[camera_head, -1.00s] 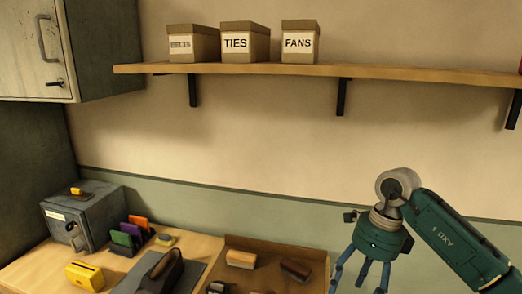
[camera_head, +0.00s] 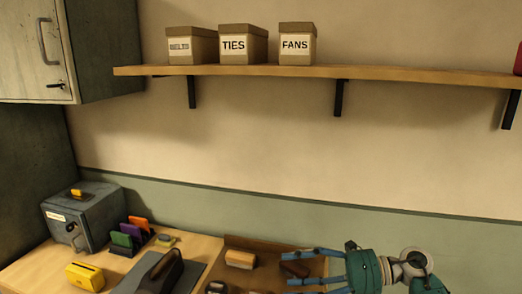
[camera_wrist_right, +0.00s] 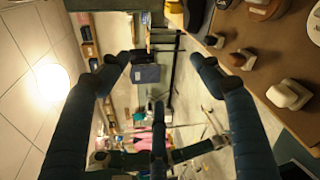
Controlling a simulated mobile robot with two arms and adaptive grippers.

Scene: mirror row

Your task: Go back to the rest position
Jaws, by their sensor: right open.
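My right gripper (camera_head: 298,268) is at the lower right of the head view, turned sideways with its fingers pointing left. It is open, and nothing shows between its fingers. It is in front of the brown tray, and its fingers partly cover a dark brush (camera_head: 292,271) there. In the right wrist view the spread fingers (camera_wrist_right: 160,90) frame the room, with ceiling tiles on the left and the worktop on the right. My left gripper is not in view.
A brown tray (camera_head: 270,245) with several brushes lies on the worktop. A grey box (camera_head: 85,218), coloured cards (camera_head: 127,233) and a yellow block (camera_head: 85,276) are at the left. The wall below the shelf is clear.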

